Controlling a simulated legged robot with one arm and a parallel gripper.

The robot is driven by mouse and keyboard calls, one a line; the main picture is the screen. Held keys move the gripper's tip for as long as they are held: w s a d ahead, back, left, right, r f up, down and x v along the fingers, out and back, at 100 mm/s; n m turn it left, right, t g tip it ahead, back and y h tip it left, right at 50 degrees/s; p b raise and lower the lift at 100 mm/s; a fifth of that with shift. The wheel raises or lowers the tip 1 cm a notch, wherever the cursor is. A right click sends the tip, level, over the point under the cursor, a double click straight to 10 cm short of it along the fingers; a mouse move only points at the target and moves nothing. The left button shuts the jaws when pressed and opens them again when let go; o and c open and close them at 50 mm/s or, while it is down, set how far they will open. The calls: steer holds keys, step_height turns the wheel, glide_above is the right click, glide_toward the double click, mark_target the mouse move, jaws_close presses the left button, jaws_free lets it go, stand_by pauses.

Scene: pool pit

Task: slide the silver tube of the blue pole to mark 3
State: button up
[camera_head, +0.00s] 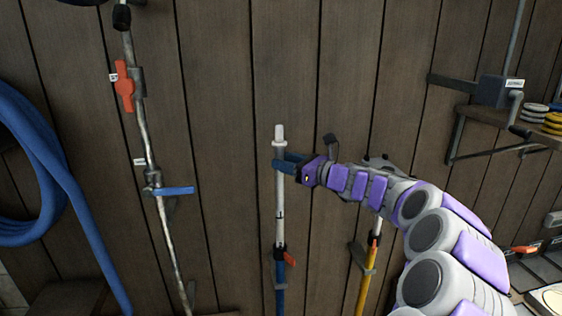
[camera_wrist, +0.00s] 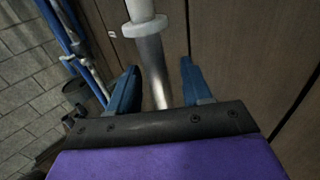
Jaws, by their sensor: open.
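The blue pole (camera_head: 281,296) stands upright against the wooden wall, with its silver tube (camera_head: 280,212) rising from an orange-levered clamp (camera_head: 286,257). The tube has a white end piece at its top (camera_head: 279,133) and a dark mark partway down. My gripper (camera_head: 281,164) is at the upper part of the tube, just below the white end. In the wrist view its blue fingers (camera_wrist: 153,88) are open, one on each side of the silver tube (camera_wrist: 154,72), with gaps visible. I cannot read any mark numbers.
A yellow pole (camera_head: 363,284) stands to the right, partly behind my arm. At left are a pipe with a red-handled valve (camera_head: 124,87) and a blue-handled valve (camera_head: 173,190), and a coiled blue hose (camera_head: 42,150). A shelf (camera_head: 520,130) with discs is at far right.

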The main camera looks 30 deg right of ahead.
steer(key=x, duration=0.2)
steer(key=shift+w+a, duration=0.15)
steer(key=shift+a, duration=0.15)
steer(key=shift+d, duration=0.15)
steer(key=shift+c, duration=0.4)
steer(key=shift+c, duration=0.7)
steer(key=shift+r, duration=0.1)
jaws_close()
